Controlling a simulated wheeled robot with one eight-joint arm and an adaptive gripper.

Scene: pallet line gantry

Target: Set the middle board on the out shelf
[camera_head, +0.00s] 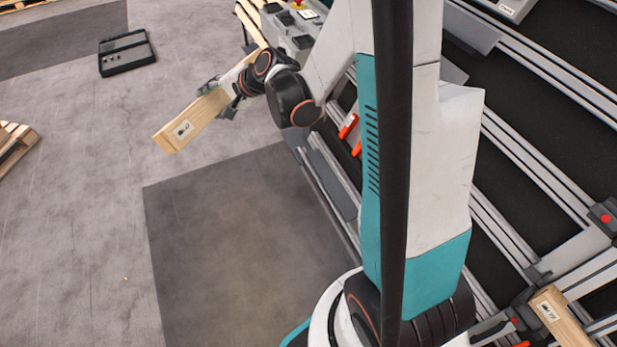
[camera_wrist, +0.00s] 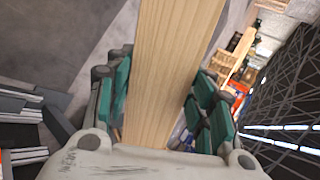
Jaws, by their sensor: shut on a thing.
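A pale wooden board (camera_head: 186,127) with a small white label is held out to the left by my arm in the head view. My gripper (camera_head: 222,97) is shut on it partway along, and the board tilts, its labelled end nearest the camera. In the wrist view the board (camera_wrist: 170,70) runs up between the green finger pads of my gripper (camera_wrist: 160,110). Another labelled wooden board (camera_head: 560,318) lies at the lower right of the head view, by the rails. I cannot tell which surface is the out shelf.
Metal rails and frames (camera_head: 540,165) fill the right side. A grey control box (camera_head: 297,30) with a red button stands behind my arm. A dark mat (camera_head: 235,250) and open floor lie at left. A black case (camera_head: 127,54) and a pallet (camera_head: 14,145) are on the floor.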

